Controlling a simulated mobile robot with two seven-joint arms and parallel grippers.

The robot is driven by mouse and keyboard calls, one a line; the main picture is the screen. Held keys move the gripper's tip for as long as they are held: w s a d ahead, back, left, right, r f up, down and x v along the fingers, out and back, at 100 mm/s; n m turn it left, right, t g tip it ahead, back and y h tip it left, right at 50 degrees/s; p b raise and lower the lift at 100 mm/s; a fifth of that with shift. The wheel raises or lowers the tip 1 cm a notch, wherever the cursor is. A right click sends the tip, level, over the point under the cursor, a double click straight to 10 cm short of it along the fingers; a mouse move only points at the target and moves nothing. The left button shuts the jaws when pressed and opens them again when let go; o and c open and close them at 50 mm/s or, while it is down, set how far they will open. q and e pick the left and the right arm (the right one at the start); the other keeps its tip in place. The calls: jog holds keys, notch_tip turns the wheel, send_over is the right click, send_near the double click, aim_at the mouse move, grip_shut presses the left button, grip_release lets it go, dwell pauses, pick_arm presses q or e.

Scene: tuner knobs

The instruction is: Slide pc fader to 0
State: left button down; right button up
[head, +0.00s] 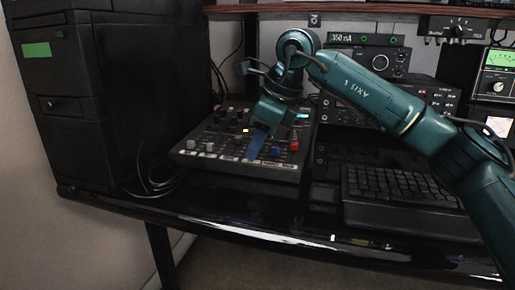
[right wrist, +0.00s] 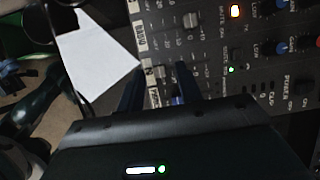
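A black mixer (head: 222,160) with several knobs and faders lies on the dark desk. My right gripper (head: 256,150) reaches down over the front part of its panel. In the right wrist view, the two dark fingers of the gripper (right wrist: 158,80) are apart, with a pale fader cap (right wrist: 160,72) showing between their tips. I cannot tell whether either finger touches it. The labels beside the faders are too small and blurred to tell which is the pc fader. A blue cap (head: 276,151) and a red cap (head: 294,146) sit right of the gripper. My left gripper is not in view.
A black computer tower (head: 100,90) stands left of the mixer, with loose cables (head: 155,182) between them. A black keyboard (head: 400,187) lies to the right. Radio equipment (head: 375,62) stands behind. The desk's front edge (head: 250,227) is clear.

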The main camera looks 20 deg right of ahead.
jog(key=shift+f, duration=0.1)
grip_shut()
dwell(0.4)
